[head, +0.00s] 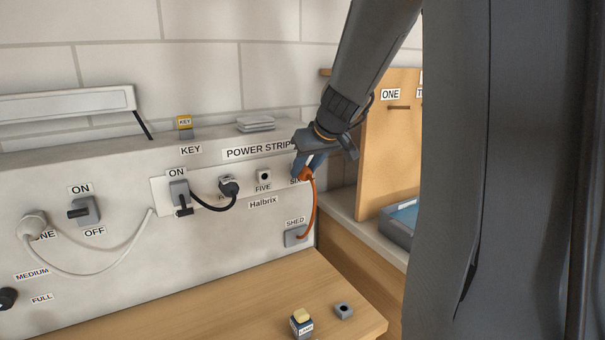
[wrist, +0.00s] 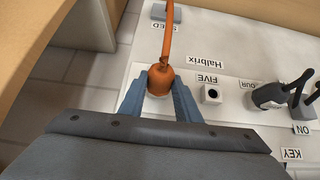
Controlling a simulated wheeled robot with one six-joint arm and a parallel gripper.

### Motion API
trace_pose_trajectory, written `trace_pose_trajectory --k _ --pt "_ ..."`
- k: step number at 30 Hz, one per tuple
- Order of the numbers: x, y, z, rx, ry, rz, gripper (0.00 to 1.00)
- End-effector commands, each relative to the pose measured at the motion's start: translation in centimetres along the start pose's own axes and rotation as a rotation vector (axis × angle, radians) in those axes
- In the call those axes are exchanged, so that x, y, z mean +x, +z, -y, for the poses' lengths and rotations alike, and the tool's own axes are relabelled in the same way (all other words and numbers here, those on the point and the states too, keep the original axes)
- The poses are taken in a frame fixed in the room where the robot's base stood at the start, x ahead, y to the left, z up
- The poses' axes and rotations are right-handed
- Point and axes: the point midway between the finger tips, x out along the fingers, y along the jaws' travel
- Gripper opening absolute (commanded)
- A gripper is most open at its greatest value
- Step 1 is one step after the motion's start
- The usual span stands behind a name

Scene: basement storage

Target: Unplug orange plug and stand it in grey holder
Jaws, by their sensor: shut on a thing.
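The orange plug (head: 305,174) is at the right end of the power strip, at the socket labelled SIX. My gripper (head: 307,168) is shut on it.
Socket FIVE (head: 264,176) is empty, just left of the plug. A black plug (head: 229,187) with a black cord sits beside it. A grey block with a yellow top (head: 301,322) stands left of the holder. A wooden board (head: 385,140) and blue-grey tray (head: 402,220) are to the right.

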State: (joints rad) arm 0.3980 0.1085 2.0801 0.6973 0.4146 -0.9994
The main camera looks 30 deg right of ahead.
Motion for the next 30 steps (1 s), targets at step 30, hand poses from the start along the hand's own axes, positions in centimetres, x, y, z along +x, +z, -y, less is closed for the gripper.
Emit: trace_pose_trajectory --k 30 --pt "-1.1 1.4 -0.1 0.001 0.001 -0.001 0.0"
